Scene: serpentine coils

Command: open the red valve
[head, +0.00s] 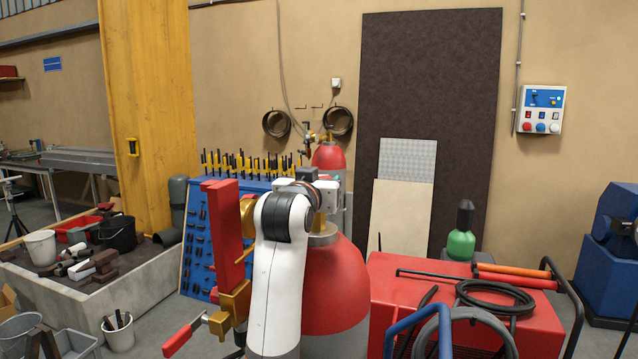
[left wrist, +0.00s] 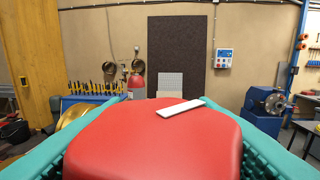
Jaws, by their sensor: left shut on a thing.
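In the left wrist view a large smooth red piece with a white mark, which I take to be the red valve's handle (left wrist: 150,140), fills the space between my teal fingers. My left gripper (left wrist: 152,106) is shut on it. A brass part (left wrist: 70,125) shows beside the left finger. In the head view my white arm rises in the middle and its wrist (head: 318,192) hides the fingers and the grip. An upright red bar (head: 224,240) with brass parts stands just left of the arm. My right gripper is in neither view.
A red gas cylinder (head: 338,275) stands right behind my arm. A red lever (head: 184,338) on a brass fitting juts out at lower left. A red cabinet (head: 400,280) with hoses and a green bottle (head: 461,238) is at right. A blue tool rack (head: 205,230) stands behind.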

